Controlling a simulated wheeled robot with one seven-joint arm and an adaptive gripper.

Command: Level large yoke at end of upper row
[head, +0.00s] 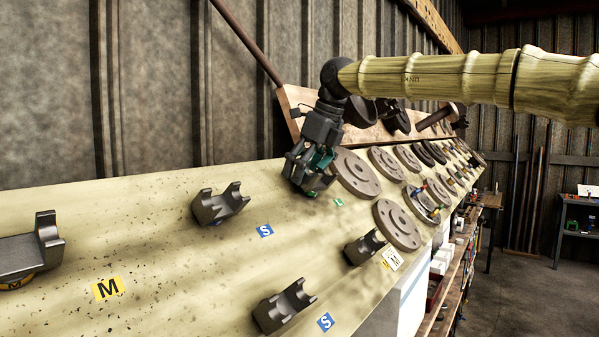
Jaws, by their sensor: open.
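My gripper (312,168) is over the upper row, at its end beside the round flanges. Its fingers are open around or just above a dark metal piece (307,184), probably the large yoke, next to the small green L label (339,202). The fingers hide most of this piece, so its tilt and any contact cannot be told. Another dark yoke (220,204) stands to the left in the same row, by a blue S label (265,230).
More yokes (284,306) (364,247) lie in the lower row. Flanges (355,173) stand close to my gripper's right. A corrugated wall (150,90) rises behind the sloped board (150,225).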

